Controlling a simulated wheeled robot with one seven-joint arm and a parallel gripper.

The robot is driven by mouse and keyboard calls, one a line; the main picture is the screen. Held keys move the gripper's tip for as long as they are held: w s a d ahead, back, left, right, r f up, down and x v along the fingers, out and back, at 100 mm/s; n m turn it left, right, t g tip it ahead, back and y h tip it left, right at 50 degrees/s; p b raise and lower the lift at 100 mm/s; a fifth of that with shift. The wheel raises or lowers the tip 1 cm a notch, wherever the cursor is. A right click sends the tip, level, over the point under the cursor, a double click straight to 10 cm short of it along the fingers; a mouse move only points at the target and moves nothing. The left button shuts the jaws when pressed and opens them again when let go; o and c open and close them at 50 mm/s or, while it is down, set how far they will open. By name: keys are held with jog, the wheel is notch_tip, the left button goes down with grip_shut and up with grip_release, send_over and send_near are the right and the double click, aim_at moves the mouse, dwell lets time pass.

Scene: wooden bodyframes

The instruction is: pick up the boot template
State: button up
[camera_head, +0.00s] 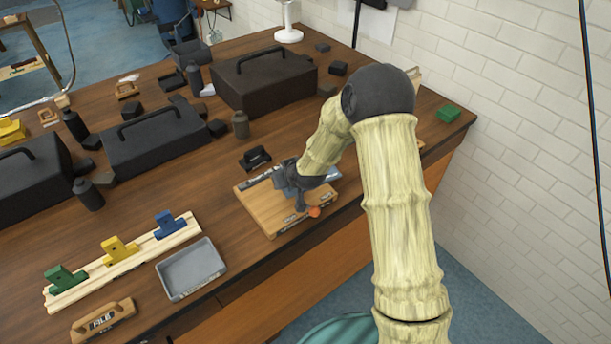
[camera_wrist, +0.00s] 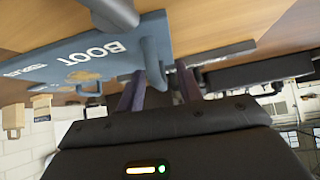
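The boot template is a blue-grey plate marked BOOT (camera_wrist: 75,58). It fills the upper left of the wrist view, and an upright part of it stands near the fingertips. In the head view a bit of blue-grey plate (camera_head: 333,173), likely the template, shows beside my wrist; the arm hides most of it. My gripper (camera_wrist: 160,88) is at the template's edge. Its two dark fingers stand apart, with the upright part between or just beyond them. I cannot tell if they touch it. In the head view my gripper (camera_head: 300,203) is low over a wooden board.
The wooden board (camera_head: 262,213) lies under my gripper, with an orange knob (camera_head: 314,212) at its front edge. A black clip-like tool (camera_head: 255,158) lies behind. A grey tray (camera_head: 190,270) is to the left, and a black toolbox (camera_head: 265,82) stands behind.

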jog(key=shift+c, duration=0.3)
grip_shut()
dwell(1.0)
jog(key=shift+w+r, duration=0.1)
jog(key=shift+r, duration=0.1)
